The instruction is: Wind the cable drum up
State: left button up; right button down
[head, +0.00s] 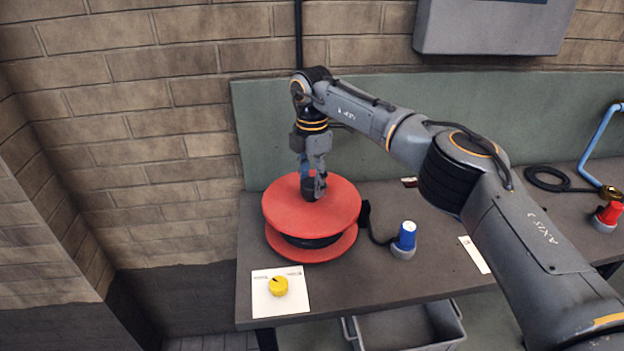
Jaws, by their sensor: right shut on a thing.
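The cable drum (290,212) has two red discs with black cable between them and stands on the left part of the bench. My right gripper (314,192) reaches down over its top disc and is shut on a dark upright handle there; the fingers hide part of that handle. Black cable runs from the drum's right side to a blue-topped plug (404,240) with a grey base, standing upright on the bench. My left gripper is not in view.
A white card (474,254), a red-topped plug (609,214), coiled black cable (548,180) and a blue pipe (597,140) lie to the right. A grey bin (455,318) is under the bench (370,290).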

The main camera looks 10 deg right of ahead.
jog(key=c, duration=0.6)
grip_release()
notch_tip(320, 180, up, 12)
dwell(0.3)
